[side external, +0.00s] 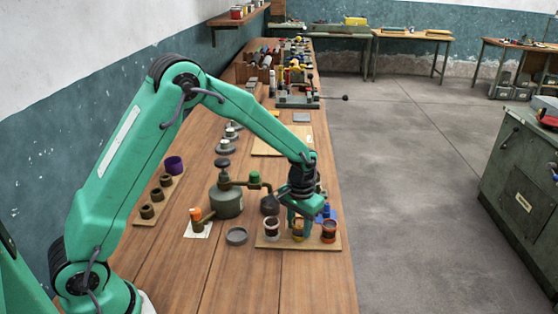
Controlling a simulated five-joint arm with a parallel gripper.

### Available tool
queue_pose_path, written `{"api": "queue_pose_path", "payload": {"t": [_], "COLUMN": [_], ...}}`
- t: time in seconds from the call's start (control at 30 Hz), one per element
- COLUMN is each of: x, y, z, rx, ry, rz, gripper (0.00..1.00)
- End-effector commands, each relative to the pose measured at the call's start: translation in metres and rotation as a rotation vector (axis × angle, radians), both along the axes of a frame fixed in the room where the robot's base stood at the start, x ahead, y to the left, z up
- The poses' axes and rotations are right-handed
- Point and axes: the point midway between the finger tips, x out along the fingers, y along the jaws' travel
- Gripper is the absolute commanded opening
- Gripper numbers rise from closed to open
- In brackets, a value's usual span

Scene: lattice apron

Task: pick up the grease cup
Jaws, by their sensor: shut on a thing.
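A small tan board (262,242) lies near the right edge of the wooden bench and carries a short row of small cups. The middle cup, with orange-yellow in it, which I take for the grease cup (298,236), is between the fingers of my gripper (298,225). My gripper points down and is shut on this cup; the fingers hide part of it. The cup looks upright and at board level; I cannot tell whether it still touches the board.
A blue object (327,212) is just behind the board. The bench front is clear.

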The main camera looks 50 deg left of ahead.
Motion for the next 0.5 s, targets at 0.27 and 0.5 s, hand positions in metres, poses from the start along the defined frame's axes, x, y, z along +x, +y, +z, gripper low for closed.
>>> {"api": "queue_pose_path", "payload": {"t": [0.27,0.5], "x": [0.001,0.001], "y": [0.0,0.0], "z": [0.007,0.034], "rx": [-0.001,0.0], "ry": [-0.003,-0.005], "rz": [0.0,0.0], "gripper": [0.13,0.13]}}
